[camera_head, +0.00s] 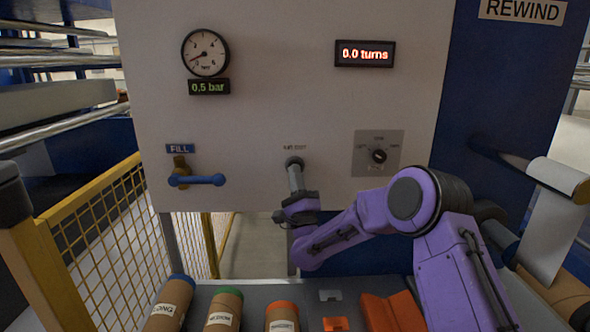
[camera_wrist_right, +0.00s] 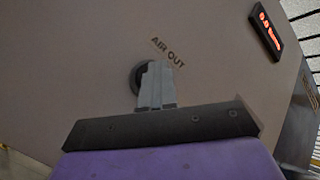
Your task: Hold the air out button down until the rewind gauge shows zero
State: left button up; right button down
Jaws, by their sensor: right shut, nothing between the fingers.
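The air out button (camera_wrist_right: 136,78) is a dark round part under the AIR OUT lettering on the pale panel (camera_head: 270,100). My right gripper (camera_head: 292,163) is shut, and its fingertips are at the button, covering most of it. In the right wrist view the gripper (camera_wrist_right: 153,68) also lies over the button; I cannot tell how far the button is pressed. The round rewind gauge (camera_head: 205,53) has its needle low on the left side of the dial. The green readout (camera_head: 209,87) below it shows 0.5 bar. My left gripper is not in view.
A red display (camera_head: 365,54) reads 0.0 turns. A blue FILL lever (camera_head: 197,180) and a rotary knob (camera_head: 379,156) flank the button. Labelled rolls (camera_head: 224,309) and orange pieces (camera_head: 392,312) lie on the shelf below. A yellow mesh fence (camera_head: 100,240) stands at left.

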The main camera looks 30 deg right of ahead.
jog(key=shift+s, duration=0.1)
dwell(0.6)
jog(key=shift+s+a+f+b, duration=0.1)
jog(key=shift+s+a+b, duration=0.4)
jog(key=shift+s, duration=0.15)
jog(key=s+b, duration=0.1)
jog(key=s+a, duration=0.1)
jog(key=s, duration=0.1)
jog(key=s+a+b, duration=0.1)
jog(key=shift+s+a+b, duration=0.15)
jog(key=shift+a+b, duration=0.1)
jog(key=shift+b, duration=0.05)
